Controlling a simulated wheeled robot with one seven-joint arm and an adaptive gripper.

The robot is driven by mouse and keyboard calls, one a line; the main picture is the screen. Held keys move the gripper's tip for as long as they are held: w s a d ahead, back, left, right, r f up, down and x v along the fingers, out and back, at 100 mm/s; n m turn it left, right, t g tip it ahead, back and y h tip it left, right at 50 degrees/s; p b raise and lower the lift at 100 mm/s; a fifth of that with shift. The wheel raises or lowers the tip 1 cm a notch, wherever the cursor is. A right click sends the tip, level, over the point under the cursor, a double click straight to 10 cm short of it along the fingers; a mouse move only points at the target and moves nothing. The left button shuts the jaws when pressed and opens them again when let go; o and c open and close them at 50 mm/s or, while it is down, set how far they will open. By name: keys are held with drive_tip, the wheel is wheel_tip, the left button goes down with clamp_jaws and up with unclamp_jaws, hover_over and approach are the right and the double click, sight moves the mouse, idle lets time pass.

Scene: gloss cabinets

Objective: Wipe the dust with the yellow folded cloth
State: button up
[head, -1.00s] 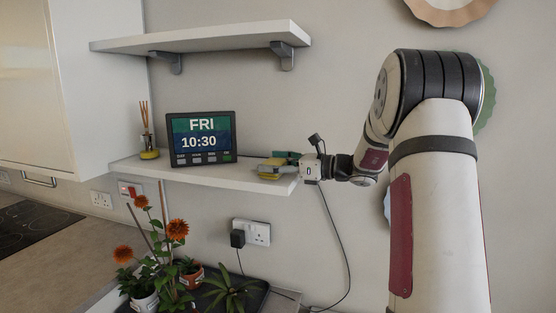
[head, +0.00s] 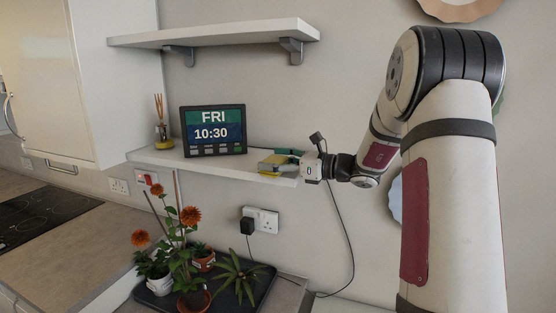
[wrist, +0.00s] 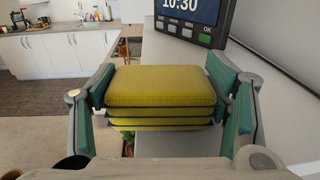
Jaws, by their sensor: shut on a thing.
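The yellow folded cloth (wrist: 160,86) is a thick stack of yellow layers with dark edges. My gripper (wrist: 166,84) is shut on it, with green finger pads at its left and right sides. In the head view the cloth (head: 269,167) is at the right end of the lower white shelf (head: 215,168), with my gripper (head: 286,160) reaching in from the right. The cloth is at the shelf's surface, but I cannot tell whether it touches. I cannot make out any dust; the cloth and fingers hide part of the shelf.
A digital clock (head: 213,131) stands on the lower shelf left of the cloth. A reed diffuser (head: 164,136) is farther left. An upper shelf (head: 220,33) is above. Potted plants (head: 183,262) and a plugged-in socket (head: 262,219) are below. The shelf between cloth and clock looks clear.

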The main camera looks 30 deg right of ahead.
sight(274, 155)
drive_tip(key=shift+x, duration=0.85)
drive_tip(key=shift+w+d+b, duration=0.4)
drive_tip(key=shift+w+d, duration=0.15)
drive_tip(key=shift+d, duration=0.2)
drive_tip(key=shift+w+d+b, duration=0.4)
drive_tip(key=shift+w+d, duration=0.2)
drive_tip(key=shift+d, duration=0.2)
drive_tip(key=shift+w+d+b, duration=0.65)
drive_tip(key=shift+w+d, duration=0.35)
drive_tip(key=shift+d, duration=0.25)
drive_tip(key=shift+w+d+b, duration=0.65)
drive_tip(key=shift+w+d, duration=0.35)
drive_tip(key=shift+d, duration=0.25)
drive_tip(key=shift+r+p, duration=0.9)
drive_tip(key=shift+r, duration=2.15)
drive_tip(key=shift+r, duration=0.1)
wheel_tip(274, 155, up, 3)
drive_tip(key=shift+f+p, duration=0.1)
drive_tip(key=shift+p, duration=0.3)
